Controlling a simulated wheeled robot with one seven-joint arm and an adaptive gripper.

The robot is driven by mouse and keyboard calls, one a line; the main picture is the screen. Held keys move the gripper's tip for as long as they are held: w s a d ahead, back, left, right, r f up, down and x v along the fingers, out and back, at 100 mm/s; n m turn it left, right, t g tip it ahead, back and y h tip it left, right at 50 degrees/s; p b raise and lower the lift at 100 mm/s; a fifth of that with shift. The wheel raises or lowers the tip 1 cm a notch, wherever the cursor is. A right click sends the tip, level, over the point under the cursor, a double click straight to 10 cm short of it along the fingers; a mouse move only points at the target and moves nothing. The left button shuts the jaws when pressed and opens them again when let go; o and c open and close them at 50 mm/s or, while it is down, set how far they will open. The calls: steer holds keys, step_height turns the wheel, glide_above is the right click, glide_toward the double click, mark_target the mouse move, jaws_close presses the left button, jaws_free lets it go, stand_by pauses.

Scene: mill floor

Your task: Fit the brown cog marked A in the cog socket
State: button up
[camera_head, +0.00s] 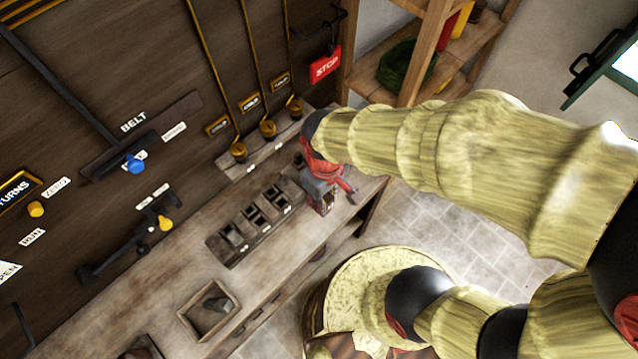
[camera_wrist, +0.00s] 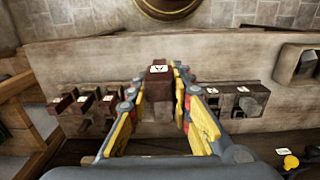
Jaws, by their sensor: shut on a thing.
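My gripper (camera_wrist: 160,85) is shut on a brown block-like cog (camera_wrist: 158,69) with a white label on top. The mark on the label looks like an upside-down A. In the head view my gripper (camera_head: 328,193) is over the bench, just past the right end of a dark rack (camera_head: 226,257) with several square openings. The held cog is not clear there. Part of the rack shows right of my fingers in the wrist view (camera_wrist: 225,103). I cannot tell which opening is the cog socket, or whether the cog touches the bench.
Several brown blocks with white labels (camera_wrist: 85,103) stand left of my fingers in the wrist view. A shallow wooden tray (camera_head: 184,318) lies further along the bench. Three levers (camera_head: 268,128) and a red STOP sign (camera_head: 325,65) are at the wall.

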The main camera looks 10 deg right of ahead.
steer(key=shift+s+r, duration=0.2)
steer(key=shift+s, duration=0.2)
steer(key=w+a+f+p, duration=0.3)
steer(key=w+a, duration=0.5)
steer(key=a, duration=0.3)
steer(key=shift+w, duration=0.3)
steer(key=shift+f, duration=0.15)
steer(key=shift+f+b, duration=2.85)
steer(key=shift+f, duration=0.85)
steer(key=o, duration=1.1)
steer(key=shift+c, duration=0.2)
